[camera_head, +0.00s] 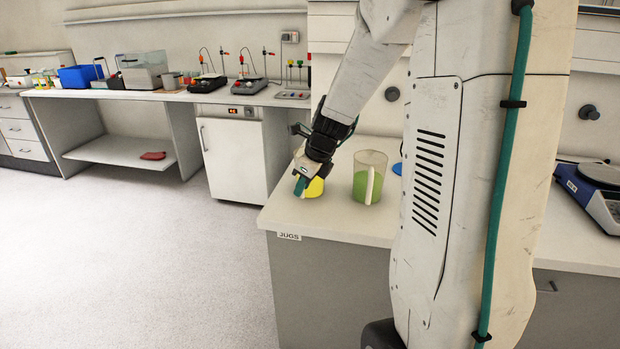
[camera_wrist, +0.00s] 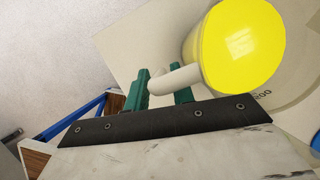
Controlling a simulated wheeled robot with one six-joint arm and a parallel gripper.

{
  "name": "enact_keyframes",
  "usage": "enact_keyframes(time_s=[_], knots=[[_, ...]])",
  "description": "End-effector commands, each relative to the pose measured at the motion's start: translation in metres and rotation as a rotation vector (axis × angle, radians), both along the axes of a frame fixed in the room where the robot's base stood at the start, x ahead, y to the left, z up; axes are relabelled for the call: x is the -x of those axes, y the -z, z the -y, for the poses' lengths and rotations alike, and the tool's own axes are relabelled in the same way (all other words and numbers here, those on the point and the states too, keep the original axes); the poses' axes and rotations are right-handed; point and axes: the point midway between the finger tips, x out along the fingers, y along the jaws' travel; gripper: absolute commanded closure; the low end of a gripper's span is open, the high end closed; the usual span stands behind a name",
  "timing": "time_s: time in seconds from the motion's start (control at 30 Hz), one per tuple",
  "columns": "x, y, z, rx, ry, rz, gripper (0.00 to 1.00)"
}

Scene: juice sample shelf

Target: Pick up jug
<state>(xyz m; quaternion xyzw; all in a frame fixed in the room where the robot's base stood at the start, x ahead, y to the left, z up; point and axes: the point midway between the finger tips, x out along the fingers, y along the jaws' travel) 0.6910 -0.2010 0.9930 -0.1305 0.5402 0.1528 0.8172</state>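A jug with yellow contents (camera_head: 316,188) stands near the left end of the counter, mostly hidden behind my gripper (camera_head: 303,182) in the head view. In the wrist view the jug's round yellow surface (camera_wrist: 234,46) fills the upper right, and its pale handle (camera_wrist: 178,78) points toward my gripper (camera_wrist: 162,92). The two teal fingers are apart, with a gap between them at the handle. I cannot tell whether either finger touches it. A second jug, clear with green contents (camera_head: 361,185), stands just right of it.
The counter (camera_head: 330,228) carries a "JUGS" label (camera_head: 289,236) on its front edge. A blue item (camera_head: 397,168) lies behind the green jug, partly hidden by my body. A blue-and-white scale (camera_head: 597,190) stands at far right. Open floor lies left.

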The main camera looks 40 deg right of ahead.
Motion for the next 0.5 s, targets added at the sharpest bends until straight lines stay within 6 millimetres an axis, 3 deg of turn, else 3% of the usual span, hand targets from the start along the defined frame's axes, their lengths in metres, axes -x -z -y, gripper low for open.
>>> enact_keyframes(time_s=[0.2, 0.3, 0.5], knots=[[-0.0004, 0.0007, -0.0003, 0.000, -0.001, 0.000, 0.76], [-0.0004, 0.0006, -0.0002, 0.000, -0.001, 0.001, 1.00], [-0.0009, -0.0005, 0.0000, 0.001, 0.000, 0.003, 1.00]])
